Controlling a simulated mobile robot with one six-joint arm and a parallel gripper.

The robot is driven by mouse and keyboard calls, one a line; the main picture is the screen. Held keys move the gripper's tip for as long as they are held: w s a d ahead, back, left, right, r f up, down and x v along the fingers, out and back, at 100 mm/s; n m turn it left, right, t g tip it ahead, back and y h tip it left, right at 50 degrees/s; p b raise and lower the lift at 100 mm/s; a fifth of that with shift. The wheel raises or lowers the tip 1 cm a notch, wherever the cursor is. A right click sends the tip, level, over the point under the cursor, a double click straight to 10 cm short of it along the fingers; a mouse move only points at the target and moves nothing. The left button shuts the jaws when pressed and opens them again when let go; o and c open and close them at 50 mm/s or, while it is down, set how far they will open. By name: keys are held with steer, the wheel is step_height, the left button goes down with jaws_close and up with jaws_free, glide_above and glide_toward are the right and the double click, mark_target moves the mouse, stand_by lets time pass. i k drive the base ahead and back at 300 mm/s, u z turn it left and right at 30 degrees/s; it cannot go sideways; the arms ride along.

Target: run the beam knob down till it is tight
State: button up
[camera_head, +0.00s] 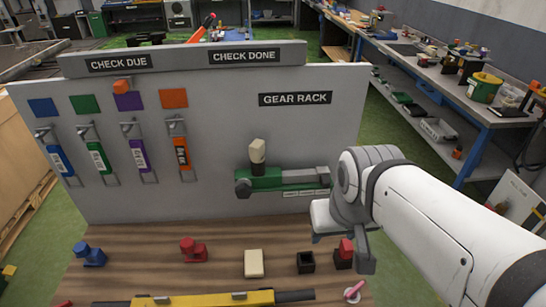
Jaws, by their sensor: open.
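A yellow beam (205,299) with dark ends lies along the table's front edge, partly cut off by the bottom of the picture. I cannot tell a knob on it for sure. A small pink-red round piece with a pale stem (353,292) is just past its right end. My gripper (345,249) is at the right of the table, pointing down, jaws open. A red-topped black block (344,261) shows between or behind its fingers; I cannot tell whether they touch it. Nothing is clearly held.
On the wooden table (150,265) stand a blue piece (90,254), a red piece (193,250), a cream block (254,263) and a black open box (306,263). Behind rises a grey panel (220,120) with hanging tags and a green gear-rack fixture (272,180).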

mark_target(243, 189)
steer(key=z, duration=0.1)
steer(key=k, duration=0.5)
steer(key=u, duration=0.55)
steer(key=k, duration=0.85)
steer(key=z, duration=0.35)
steer(key=i, duration=0.95)
steer(key=z, duration=0.05)
